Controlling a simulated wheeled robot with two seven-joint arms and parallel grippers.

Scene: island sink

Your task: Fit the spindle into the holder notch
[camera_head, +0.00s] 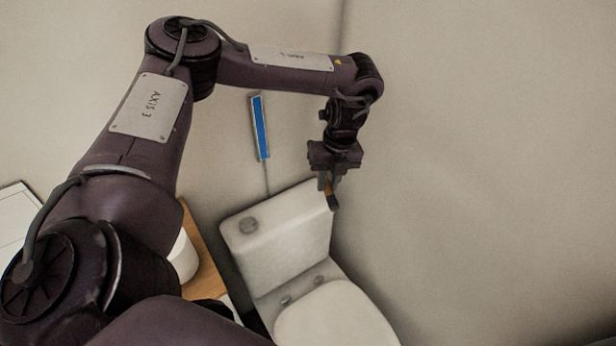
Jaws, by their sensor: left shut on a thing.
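My left gripper (328,188) points down above the right end of the toilet cistern, close to the wall corner. It is shut on a small dark thing with an orange-brown part (332,200). This may be the spindle, but it is too small and too covered by the fingers to tell. I cannot make out a holder or its notch in this view. My right gripper is not in view.
A white toilet (278,240) stands below the gripper. A narrow blue panel (260,128) is on the wall behind. A white rounded object (184,262) and a wooden surface (206,268) show partly behind my left arm. The right wall is bare.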

